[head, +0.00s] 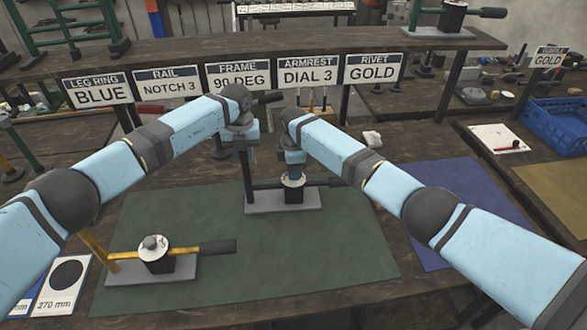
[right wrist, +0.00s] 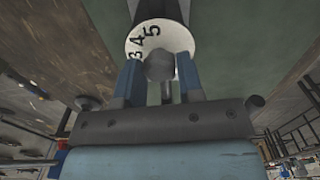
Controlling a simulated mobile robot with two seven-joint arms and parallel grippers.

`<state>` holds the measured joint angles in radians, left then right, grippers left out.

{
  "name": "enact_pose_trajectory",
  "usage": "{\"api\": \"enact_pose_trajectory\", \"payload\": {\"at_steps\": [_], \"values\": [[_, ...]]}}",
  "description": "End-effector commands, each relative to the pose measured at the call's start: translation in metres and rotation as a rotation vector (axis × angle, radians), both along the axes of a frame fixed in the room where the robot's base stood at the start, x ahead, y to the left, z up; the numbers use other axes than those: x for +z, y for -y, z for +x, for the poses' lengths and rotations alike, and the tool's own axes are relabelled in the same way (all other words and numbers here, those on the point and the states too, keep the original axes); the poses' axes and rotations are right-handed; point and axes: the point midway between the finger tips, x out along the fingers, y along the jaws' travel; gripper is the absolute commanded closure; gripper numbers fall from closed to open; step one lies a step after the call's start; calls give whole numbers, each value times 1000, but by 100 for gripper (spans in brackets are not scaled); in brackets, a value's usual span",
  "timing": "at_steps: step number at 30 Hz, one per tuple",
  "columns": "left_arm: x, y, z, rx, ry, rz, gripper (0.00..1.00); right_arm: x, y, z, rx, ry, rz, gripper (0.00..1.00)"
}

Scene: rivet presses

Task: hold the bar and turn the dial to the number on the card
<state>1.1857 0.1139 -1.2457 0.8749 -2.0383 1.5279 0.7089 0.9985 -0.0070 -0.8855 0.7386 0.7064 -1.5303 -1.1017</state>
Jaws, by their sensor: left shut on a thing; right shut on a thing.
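The ARMREST card (head: 308,75) reads DIAL 3. The dark press at the back of the green mat stands on a grey base (head: 290,203). My left gripper (head: 243,148) is shut on the upright dark bar (head: 248,185) at the left end of that base. My right gripper (head: 293,163) points down over the press's dial (head: 293,182). In the right wrist view the white dial (right wrist: 142,30) shows 3, 4 and 5. There my right gripper's blue fingers (right wrist: 160,85) close around the grey knob (right wrist: 160,64) on the dial. Which number is at a mark cannot be told.
A second press with a gold bar (head: 203,249) stands at the front left of the green mat (head: 300,255). Other cards hang from the shelf, including RAIL (head: 165,85) and RIVET (head: 372,70). A blue mat (head: 450,200) and blue crate (head: 555,122) lie right.

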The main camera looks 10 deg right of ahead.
Motion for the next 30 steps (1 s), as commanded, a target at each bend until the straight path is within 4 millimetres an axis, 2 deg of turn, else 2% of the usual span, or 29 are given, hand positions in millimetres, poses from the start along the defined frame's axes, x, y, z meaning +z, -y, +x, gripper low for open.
{"api": "enact_pose_trajectory", "payload": {"at_steps": [8,30], "values": [[0,0,0,1,1,0,100,0,0,0,-68,-1,0,89],[0,0,0,0,0,0,100,1,0,0,-592,-1,1,89]]}}
